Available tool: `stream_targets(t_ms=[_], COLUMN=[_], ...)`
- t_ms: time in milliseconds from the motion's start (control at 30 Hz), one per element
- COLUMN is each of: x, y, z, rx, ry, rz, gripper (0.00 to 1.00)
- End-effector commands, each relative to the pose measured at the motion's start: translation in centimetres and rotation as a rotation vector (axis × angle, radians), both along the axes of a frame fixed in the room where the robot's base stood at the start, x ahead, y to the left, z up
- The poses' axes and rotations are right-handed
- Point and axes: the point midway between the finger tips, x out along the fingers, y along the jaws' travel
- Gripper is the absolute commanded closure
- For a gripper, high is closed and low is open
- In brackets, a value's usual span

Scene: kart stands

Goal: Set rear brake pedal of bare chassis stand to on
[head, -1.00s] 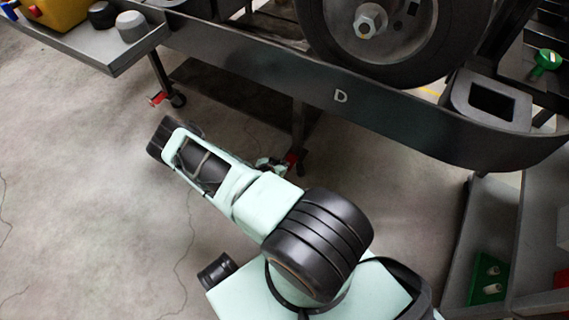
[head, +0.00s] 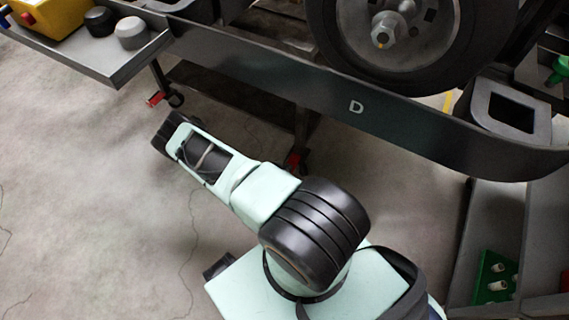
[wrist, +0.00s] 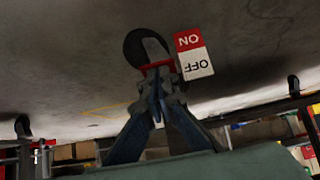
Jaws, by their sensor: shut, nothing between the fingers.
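In the wrist view, a caster wheel (wrist: 143,45) with a red brake pedal (wrist: 158,65) shows against the floor, which fills the top of that picture. A red and white label (wrist: 193,53) marked ON and OFF, upside down, is beside it. My gripper (wrist: 157,80) is shut and empty, its tips right at the pedal; I cannot tell whether they touch it. The pedal's setting is unclear. In the head view, red pedals show low under the stand (head: 357,107), one at the left (head: 157,98) and one behind my arm (head: 293,159). My gripper is hidden there.
A shelf with a yellow box (head: 65,14) overhangs at the upper left. A large wheel (head: 400,40) is on the stand above. A lower shelf with a green block (head: 495,277) is at the right. The floor (head: 80,180) at the left is clear.

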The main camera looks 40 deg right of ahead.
Motion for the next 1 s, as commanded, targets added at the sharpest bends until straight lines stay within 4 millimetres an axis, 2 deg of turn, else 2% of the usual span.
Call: stream_targets(t_ms=[133,500,1000], x=[-0.6,-0.5,-0.5], y=[0.1,0.2,0.1], z=[-1.2,-2.7,-3.1], rx=[0.001,0.001,0.0], ry=[0.001,0.0,0.0], rz=[-0.001,0.0,0.0], gripper=[1.0,1.0,1.0])
